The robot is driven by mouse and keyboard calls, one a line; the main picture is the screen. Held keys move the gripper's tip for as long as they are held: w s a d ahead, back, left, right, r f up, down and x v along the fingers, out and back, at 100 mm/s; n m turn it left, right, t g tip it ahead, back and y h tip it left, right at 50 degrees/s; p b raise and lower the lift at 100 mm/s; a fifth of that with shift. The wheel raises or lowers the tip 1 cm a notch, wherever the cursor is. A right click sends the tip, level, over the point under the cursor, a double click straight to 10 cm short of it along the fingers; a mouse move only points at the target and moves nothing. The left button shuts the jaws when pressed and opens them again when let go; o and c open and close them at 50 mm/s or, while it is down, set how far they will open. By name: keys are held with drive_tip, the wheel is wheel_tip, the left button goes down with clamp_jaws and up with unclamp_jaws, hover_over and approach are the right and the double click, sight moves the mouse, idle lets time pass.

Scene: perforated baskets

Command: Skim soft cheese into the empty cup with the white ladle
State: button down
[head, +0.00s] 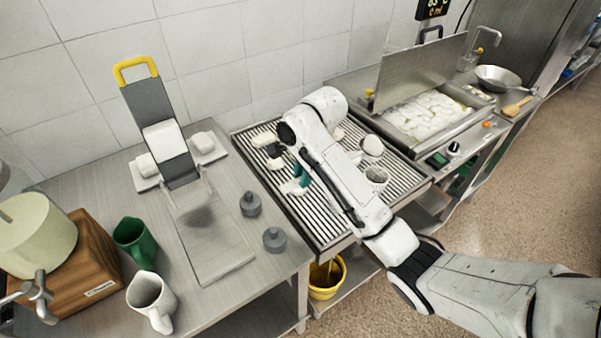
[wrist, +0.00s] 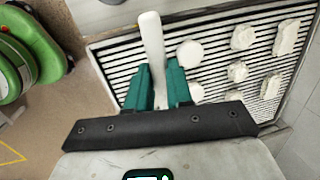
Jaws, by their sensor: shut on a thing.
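My gripper (head: 302,176), with teal fingertips, is over the slatted drain rack. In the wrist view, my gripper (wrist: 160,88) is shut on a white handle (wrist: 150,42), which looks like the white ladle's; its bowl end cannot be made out. A white mug (head: 150,297) and a dark green cup (head: 135,240) stand upright on the left counter; I cannot tell which is the empty cup. The vat at the back right holds pale, lumpy soft cheese (head: 428,112), under a raised metal lid.
A hinged press (head: 165,130) and two grey knobs (head: 251,204) are on the left counter. A yellow bucket (head: 326,278) is below.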

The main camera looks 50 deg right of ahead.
drive_tip(key=shift+s+f+t, duration=0.1)
drive_tip(key=shift+t, duration=0.2)
drive_tip(key=shift+f+t+b, duration=0.15)
drive_tip(key=shift+t+b, duration=0.15)
drive_tip(key=shift+b, duration=0.75)
drive_tip(key=t+b, duration=0.2)
drive_tip(key=b, duration=0.3)
drive_tip(key=shift+s+f+h+b, duration=0.1)
drive_tip(key=shift+h+b, duration=0.3)
drive_tip(key=t+b, duration=0.1)
drive_tip(key=b, duration=0.1)
drive_tip(key=s+t+h+b, duration=0.1)
drive_tip(key=t+b, duration=0.2)
drive_tip(key=b, duration=0.1)
drive_tip(key=shift+s+a+f+m+t, duration=0.15)
drive_tip(key=shift+f+m+t, duration=0.1)
drive_tip(key=shift+m+t, duration=0.05)
drive_tip(key=shift+r+t+h+b, duration=0.1)
drive_tip(key=shift+t+h+b, duration=0.2)
drive_tip(key=shift+t+b, duration=0.1)
